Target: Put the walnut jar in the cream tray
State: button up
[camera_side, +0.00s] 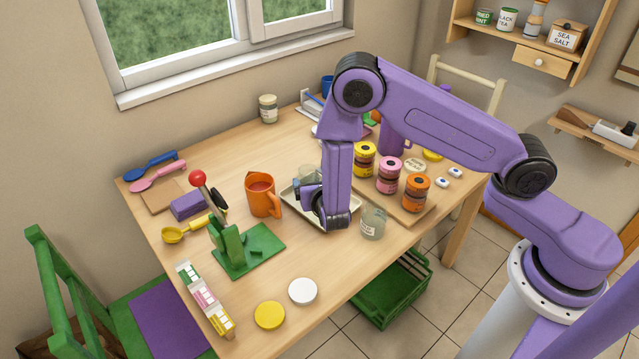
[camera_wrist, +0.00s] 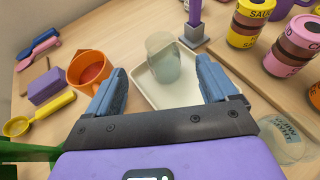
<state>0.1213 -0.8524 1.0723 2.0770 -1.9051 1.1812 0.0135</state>
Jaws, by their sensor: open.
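The cream tray (camera_side: 352,207) lies mid-table, partly hidden by my arm; it also shows in the wrist view (camera_wrist: 188,99). A greenish clear glass jar (camera_wrist: 163,60) stands in it, with no readable label. The jar's top shows behind my gripper in the side view (camera_side: 309,174). Another clear glass jar (camera_side: 373,223) with a pale label stands outside the tray at the front. Its label (camera_wrist: 283,132) is tilted, and I cannot tell for sure which jar is the walnut one. My gripper (camera_wrist: 160,82) is open over the tray, its fingers either side of the first jar.
An orange mug (camera_side: 262,196) stands left of the tray. A board with yellow, pink and orange jars (camera_side: 389,175) is on the right. A green stand with a red-knobbed lever (camera_side: 229,242) is at left. White (camera_side: 302,291) and yellow (camera_side: 269,314) discs lie near the front edge.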

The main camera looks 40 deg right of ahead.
jog(key=shift+s+a+r, duration=0.1)
jog(key=shift+s, duration=0.1)
jog(key=s+d+r+m+g+h, duration=0.2)
jog(key=s+d+r+m+g, duration=0.3)
jog(key=s+r+m, duration=0.5)
jog(key=s+r+m+g+y, duration=0.3)
jog(key=s+r+y, duration=0.1)
jog(key=s, duration=0.8)
jog(key=s+a+r+m+g+y, duration=0.1)
jog(key=s+r+m+g+y, duration=0.2)
jog(key=s, duration=0.9)
jog(key=shift+s+r+m+g+y, duration=0.25)
jog(key=shift+r+m+y, duration=0.2)
jog(key=shift+m+y, duration=0.45)
